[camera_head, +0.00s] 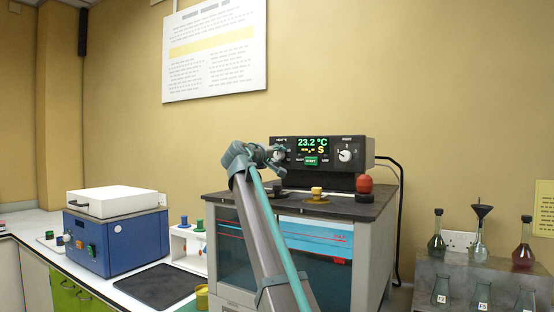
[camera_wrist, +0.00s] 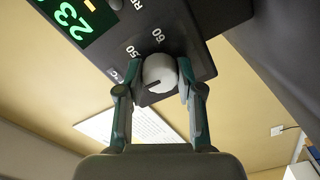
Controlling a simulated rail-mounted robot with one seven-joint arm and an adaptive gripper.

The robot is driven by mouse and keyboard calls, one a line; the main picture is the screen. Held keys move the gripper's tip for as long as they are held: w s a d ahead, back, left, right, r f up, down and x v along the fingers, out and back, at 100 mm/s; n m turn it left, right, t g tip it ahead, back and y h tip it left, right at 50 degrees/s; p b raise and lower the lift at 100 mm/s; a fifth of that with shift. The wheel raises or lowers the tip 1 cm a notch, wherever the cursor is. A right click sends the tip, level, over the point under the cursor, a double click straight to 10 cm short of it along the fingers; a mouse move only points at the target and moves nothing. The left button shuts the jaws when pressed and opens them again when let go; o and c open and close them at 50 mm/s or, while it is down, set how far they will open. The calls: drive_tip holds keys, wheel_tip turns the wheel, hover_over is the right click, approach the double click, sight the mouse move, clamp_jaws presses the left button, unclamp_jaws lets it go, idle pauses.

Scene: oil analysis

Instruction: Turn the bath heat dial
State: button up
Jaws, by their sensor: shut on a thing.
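The bath heat dial (camera_wrist: 159,72) is a round white knob on the black control panel, with a dark pointer line towards the lower left. Printed 50, 60 and C show beside it. My gripper (camera_wrist: 154,90) has one finger on each side of the dial and is shut on it. In the head view my gripper (camera_head: 272,156) is at the left end of the control panel (camera_head: 326,148) and mostly hides this dial. The panel's green display (camera_head: 312,142) reads 23.2 °C.
A second white knob (camera_head: 345,155) is at the panel's right. The dark bath top (camera_head: 335,209) below holds a yellow knobbed lid (camera_head: 318,193) and a red-topped item (camera_head: 364,184). A blue instrument (camera_head: 118,240) stands left; flasks (camera_head: 437,240) stand right.

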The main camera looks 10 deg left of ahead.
idle(0.4)
drive_tip(key=o, duration=1.1)
drive_tip(key=shift+o, duration=0.2)
drive_tip(key=shift+s, duration=0.1)
drive_tip(key=v, duration=1.2)
